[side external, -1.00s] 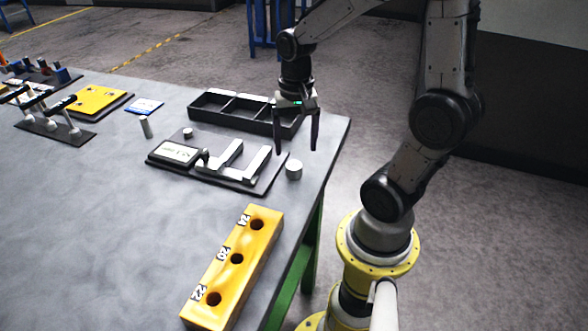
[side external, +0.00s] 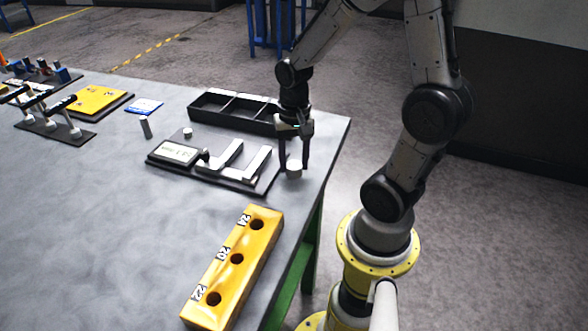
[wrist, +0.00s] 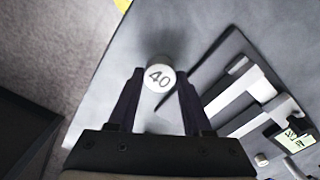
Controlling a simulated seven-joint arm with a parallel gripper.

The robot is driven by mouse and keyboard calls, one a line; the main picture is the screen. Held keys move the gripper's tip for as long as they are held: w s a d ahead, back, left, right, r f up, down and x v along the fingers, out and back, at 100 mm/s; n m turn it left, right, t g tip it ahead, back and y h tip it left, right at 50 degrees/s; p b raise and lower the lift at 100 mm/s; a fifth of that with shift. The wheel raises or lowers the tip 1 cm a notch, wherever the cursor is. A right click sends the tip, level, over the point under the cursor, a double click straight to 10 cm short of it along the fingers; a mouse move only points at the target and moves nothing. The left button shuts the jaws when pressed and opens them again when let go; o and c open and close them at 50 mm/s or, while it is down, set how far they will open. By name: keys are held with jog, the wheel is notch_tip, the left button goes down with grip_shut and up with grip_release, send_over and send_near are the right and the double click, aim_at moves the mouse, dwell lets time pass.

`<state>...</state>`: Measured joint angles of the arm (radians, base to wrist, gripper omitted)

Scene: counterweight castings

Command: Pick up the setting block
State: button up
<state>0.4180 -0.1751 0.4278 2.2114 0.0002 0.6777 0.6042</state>
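A short pale cylinder marked "40" (wrist: 159,77) stands upright on the grey table near its right edge; it looks like the setting block, and it also shows in the side view (side external: 294,170). My gripper (side external: 294,166) points down over it with a finger on either side. In the wrist view my gripper (wrist: 159,76) is open, with the cylinder's numbered top between the fingertips. A narrow gap seems to remain on each side, and I see no clear contact.
A dark plate (side external: 240,183) with metal gauge parts and a small display lies just left of the cylinder. A black compartment tray (side external: 215,117) stands behind. A yellow block with numbered holes (side external: 250,250) stands in front. The table edge is close on the right.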

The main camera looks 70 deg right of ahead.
grip_shut()
jog(key=shift+r, duration=0.2)
